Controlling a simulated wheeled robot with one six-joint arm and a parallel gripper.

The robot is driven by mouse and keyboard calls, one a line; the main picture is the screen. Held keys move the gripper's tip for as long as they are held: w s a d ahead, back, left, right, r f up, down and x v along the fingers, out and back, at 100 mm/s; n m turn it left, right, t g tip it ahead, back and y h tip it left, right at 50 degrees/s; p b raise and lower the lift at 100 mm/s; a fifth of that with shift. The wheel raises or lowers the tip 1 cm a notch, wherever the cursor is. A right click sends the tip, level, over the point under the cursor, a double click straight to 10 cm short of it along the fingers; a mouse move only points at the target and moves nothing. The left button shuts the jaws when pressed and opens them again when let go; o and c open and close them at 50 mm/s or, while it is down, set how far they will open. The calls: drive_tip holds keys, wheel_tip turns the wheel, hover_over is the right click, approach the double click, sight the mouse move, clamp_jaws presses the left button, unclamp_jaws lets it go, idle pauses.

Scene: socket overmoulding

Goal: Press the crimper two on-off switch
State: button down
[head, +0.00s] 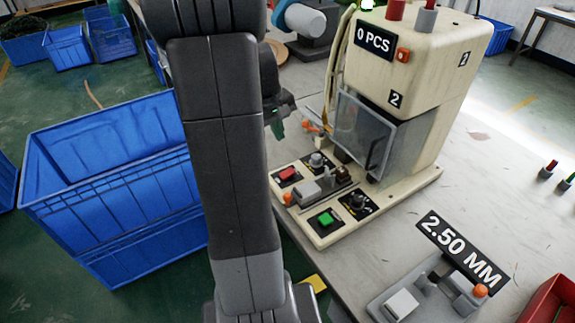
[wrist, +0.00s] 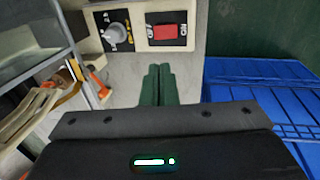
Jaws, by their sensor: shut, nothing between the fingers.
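Crimper two (head: 395,75) is a cream machine marked "2", standing on the grey table with a clear guard on its front. A red rocker switch (head: 288,174) sits on a black plate at the left back of its base. In the wrist view the red switch (wrist: 164,31) shows OFF and ON lettering, just beyond my fingertips. My gripper (wrist: 157,72) has green fingers, shut together and empty, with a visible gap to the switch. In the head view my gripper (head: 278,128) is partly hidden by my arm, above and behind the switch.
A grey knob (wrist: 116,34) lies left of the switch in the wrist view. A green button (head: 325,218) is on the base's front. Blue crates (head: 110,195) stand left of the table. A "2.50 MM" sign (head: 462,250) tops a small device at front right.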

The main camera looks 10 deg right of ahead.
sight(289, 171)
drive_tip(key=x, duration=1.4)
